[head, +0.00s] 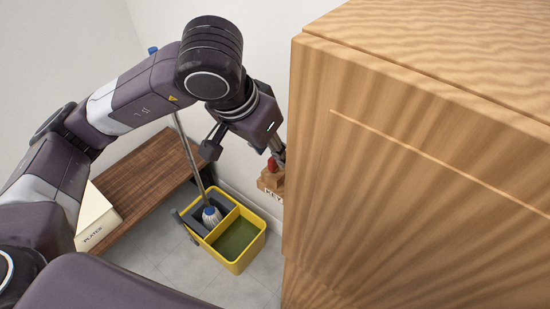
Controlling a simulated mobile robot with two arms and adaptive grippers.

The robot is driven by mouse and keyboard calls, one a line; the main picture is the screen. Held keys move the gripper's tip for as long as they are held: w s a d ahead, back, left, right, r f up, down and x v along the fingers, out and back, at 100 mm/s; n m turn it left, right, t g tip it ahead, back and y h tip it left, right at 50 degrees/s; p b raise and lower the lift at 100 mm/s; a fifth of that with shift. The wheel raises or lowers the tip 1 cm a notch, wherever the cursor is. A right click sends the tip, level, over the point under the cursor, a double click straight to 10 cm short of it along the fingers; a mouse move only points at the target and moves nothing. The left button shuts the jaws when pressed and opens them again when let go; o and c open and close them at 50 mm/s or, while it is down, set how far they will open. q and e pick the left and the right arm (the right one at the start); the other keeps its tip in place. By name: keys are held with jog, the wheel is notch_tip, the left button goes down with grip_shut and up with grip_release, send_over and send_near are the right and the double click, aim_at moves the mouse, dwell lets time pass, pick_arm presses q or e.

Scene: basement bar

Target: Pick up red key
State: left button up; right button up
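A small red object, which looks like the red key (271,165), is at a small wooden holder (269,181) marked "KEY" by the white wall, close to the left edge of the wooden cabinet. My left gripper (245,151) is just above and to the left of it. Its fingers look spread apart, one out to the left and one close above the red key. I cannot tell whether that finger touches the key. The cabinet edge cuts off part of the holder. My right gripper is not in view.
A tall wooden cabinet (400,190) fills the right side. A yellow mop bucket (238,266) with a mop (211,215) stands on the tiled floor below.

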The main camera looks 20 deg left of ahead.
aim_at(273, 166)
pick_arm(q)
jog(key=p+x, duration=0.1)
jog(key=x, duration=0.2)
jog(key=shift+f, duration=0.15)
jog(key=shift+w+d+f, duration=0.1)
jog(key=shift+w+f, duration=0.1)
jog(key=shift+f, duration=0.2)
grip_shut()
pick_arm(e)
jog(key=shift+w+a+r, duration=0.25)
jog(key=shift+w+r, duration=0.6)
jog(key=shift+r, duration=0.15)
